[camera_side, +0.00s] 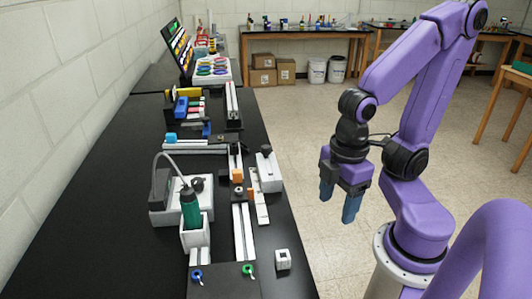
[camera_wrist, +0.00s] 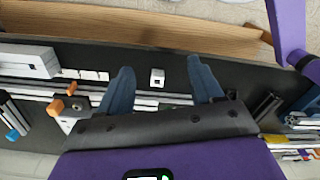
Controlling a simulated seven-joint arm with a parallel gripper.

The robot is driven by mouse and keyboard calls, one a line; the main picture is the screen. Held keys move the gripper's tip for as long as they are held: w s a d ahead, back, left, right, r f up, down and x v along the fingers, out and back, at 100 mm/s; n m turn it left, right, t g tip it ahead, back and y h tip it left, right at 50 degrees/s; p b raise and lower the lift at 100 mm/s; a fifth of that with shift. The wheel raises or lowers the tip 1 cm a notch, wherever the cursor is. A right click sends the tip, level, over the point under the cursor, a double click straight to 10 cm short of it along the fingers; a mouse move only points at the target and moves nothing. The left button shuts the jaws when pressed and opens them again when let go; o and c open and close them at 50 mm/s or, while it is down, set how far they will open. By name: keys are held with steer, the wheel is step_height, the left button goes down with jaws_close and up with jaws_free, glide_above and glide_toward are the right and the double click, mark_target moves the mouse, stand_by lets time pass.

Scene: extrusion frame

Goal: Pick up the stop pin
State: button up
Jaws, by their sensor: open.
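My gripper (camera_side: 339,203) is open and empty, held in the air to the right of the black workbench. Its two blue fingers also show in the wrist view (camera_wrist: 159,70), spread apart. A small white block (camera_side: 283,260) with a dark spot on top sits near the bench's right edge. In the wrist view this white block (camera_wrist: 157,82) appears between the fingertips, below and apart from them. The stop pin is not clearly recognisable; it may be the dark spot in this block, but it is too small to tell.
White rails (camera_side: 243,232) run along the bench beside an orange clamp (camera_side: 237,175). A white box with a black knob (camera_side: 267,172) stands near the edge. A green-handled tool (camera_side: 190,208) stands in a white holder. The black bench around the small block is clear.

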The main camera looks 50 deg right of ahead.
step_height(320, 180, up, 5)
steer(key=w+f+m+t, duration=0.1)
steer(key=w+m+t, duration=0.3)
steer(key=w, duration=1.3)
steer(key=m+t+h, duration=0.2)
steer(key=m+t, duration=0.3)
steer(key=t, duration=0.2)
glide_above(262, 156)
steer(key=s, duration=0.3)
steer(key=s+m+t+y, duration=0.2)
steer(key=s+m+t, duration=0.15)
steer(key=s, duration=0.95)
step_height(262, 156, down, 8)
steer(key=shift+d+x, duration=0.15)
steer(key=shift+x, duration=2.85)
steer(key=shift+d+x, duration=0.15)
steer(key=shift+x, duration=2.9)
steer(key=shift+f+x, duration=0.2)
steer(key=shift+x, duration=0.65)
steer(key=shift+f+x, duration=0.2)
steer(key=shift+x, duration=0.65)
steer(key=shift+f+x, duration=0.2)
steer(key=shift+x, duration=0.7)
steer(key=shift+s, duration=0.2)
steer(key=c, duration=1.1)
